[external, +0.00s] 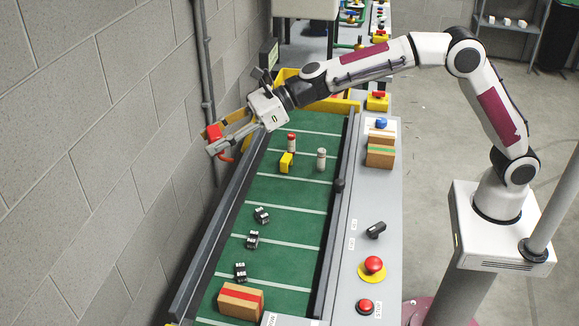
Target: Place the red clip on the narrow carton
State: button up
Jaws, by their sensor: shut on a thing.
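My gripper (213,141) is at the upper left, beyond the left edge of the green belt and close to the grey block wall. It is shut on a red piece, the red clip (215,132), held in the air. The fingers hide part of it. A brown carton with red tape (240,301) lies at the near end of the belt. Another brown carton with green tape (380,156) stands on the grey ledge right of the belt, with a brown box (381,137) just behind it. I cannot tell for sure which one is the narrow carton.
On the green belt (285,220) are a yellow block (287,162), a red-topped cylinder (292,143), a pale cylinder (321,159) and several small black pieces (252,239). Red buttons (373,265) and a black knob (376,230) stand on the ledge. A pipe (207,90) runs down the wall.

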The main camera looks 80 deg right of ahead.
jog(key=s+a+n, duration=0.1)
jog(key=s+a, duration=0.2)
jog(key=a, duration=0.3)
jog(key=s+a+n+g+y, duration=0.1)
jog(key=s+a, duration=0.2)
jog(key=a, duration=0.4)
jog(key=s+a+g+y, duration=0.1)
jog(key=s+a, duration=0.2)
jog(key=a, duration=0.3)
jog(key=shift+s+a+f+n, duration=0.1)
jog(key=shift+a+f+n, duration=0.15)
jog(key=shift+f+n, duration=0.15)
send_over(240, 295)
jog(key=shift+y, duration=0.3)
notch_tip(240, 295, down, 17)
jog(key=shift+f, duration=0.1)
jog(key=shift+f, duration=0.15)
jog(key=shift+f, duration=3)
jog(key=shift+f, duration=1.85)
jog(key=shift+f, duration=0.1)
jog(key=o, duration=0.9)
